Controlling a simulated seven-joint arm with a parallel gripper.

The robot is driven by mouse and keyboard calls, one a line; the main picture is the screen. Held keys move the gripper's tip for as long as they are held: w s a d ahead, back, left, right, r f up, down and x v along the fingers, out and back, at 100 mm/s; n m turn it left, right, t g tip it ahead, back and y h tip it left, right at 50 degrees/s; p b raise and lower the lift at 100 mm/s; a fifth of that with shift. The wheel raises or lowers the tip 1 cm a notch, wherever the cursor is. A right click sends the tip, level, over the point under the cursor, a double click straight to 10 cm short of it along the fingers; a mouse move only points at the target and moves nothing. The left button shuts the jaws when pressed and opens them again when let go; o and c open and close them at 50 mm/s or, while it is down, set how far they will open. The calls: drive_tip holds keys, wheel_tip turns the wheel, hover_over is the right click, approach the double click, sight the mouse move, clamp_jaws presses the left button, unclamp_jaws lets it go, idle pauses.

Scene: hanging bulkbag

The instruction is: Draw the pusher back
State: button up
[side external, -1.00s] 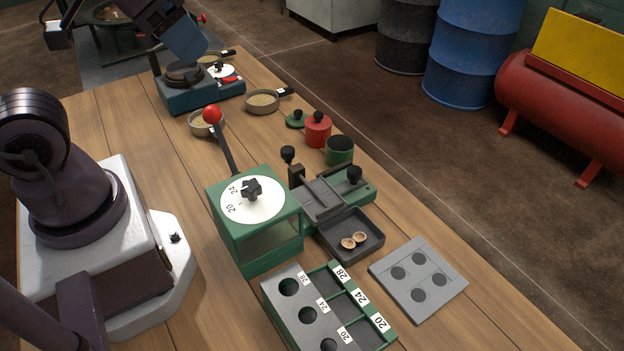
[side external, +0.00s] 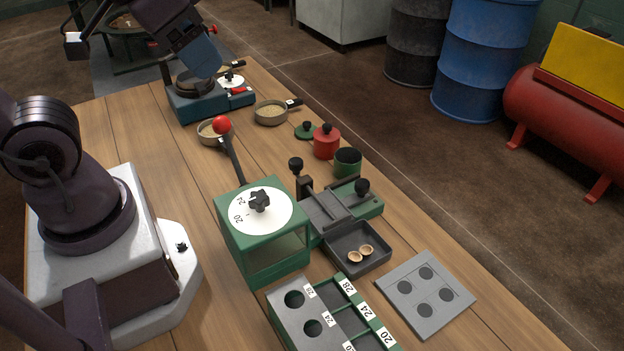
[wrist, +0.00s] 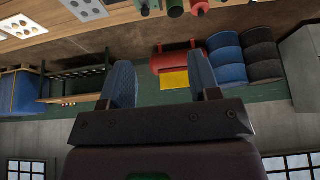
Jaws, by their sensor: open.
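My gripper (wrist: 163,82) is open and empty in the wrist view, its two blue fingers wide apart. In the side view its blue end (side external: 198,55) is at the top left, above the far end of the bench and well away from the green slide fixture. The green slide fixture (side external: 369,207) has a grey channel (side external: 325,208), a black knob (side external: 362,187) on its far right side and an upright post with another black knob (side external: 296,164) at its left. I cannot tell for certain which knobbed part is the pusher.
A green box with a white dial (side external: 262,222) and red-balled lever (side external: 222,124) stands left of the fixture. A tray (side external: 345,262) with two small tan rings touches its front. Red (side external: 326,146) and green pots (side external: 347,162) stand behind. A numbered rack (side external: 335,305) and grey holed plate (side external: 420,325) are nearer.

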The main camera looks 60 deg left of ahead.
drive_tip(key=w+a+f+m+g, duration=0.3)
drive_tip(key=w+f+g, duration=0.2)
drive_tip(key=w+f, duration=0.5)
drive_tip(key=m, duration=0.6)
hover_over(296, 161)
wheel_tip(296, 161, down, 4)
wheel_tip(296, 161, down, 13)
drive_tip(key=shift+f, duration=0.1)
clamp_jaws()
drive_tip(key=a, duration=1)
drive_tip(key=shift+a, duration=0.1)
